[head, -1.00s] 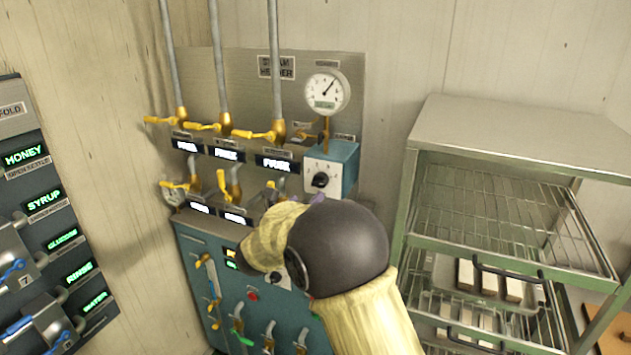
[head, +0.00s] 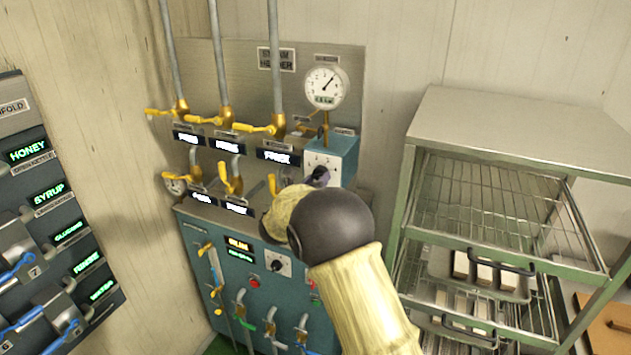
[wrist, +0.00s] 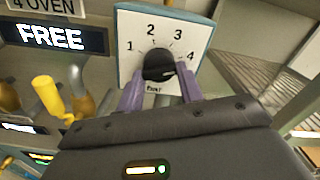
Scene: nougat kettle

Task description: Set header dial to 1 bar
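The header dial is a black knob (wrist: 158,65) on a white plate (wrist: 133,30) marked 1 to 4, on the front of a blue box (head: 345,150). A light mark on the knob seems to point right, towards 4. My gripper (wrist: 160,86) has two purple fingers spread apart at the knob's lower left and lower right; whether they touch it is unclear.
Yellow valve handles (head: 255,128) on grey pipes stand left of the dial. A blue-green control panel (head: 240,295) lies below. A steel rack (head: 520,130) with wire shelves and trays stands close on the right. A manifold panel (head: 50,200) is at far left.

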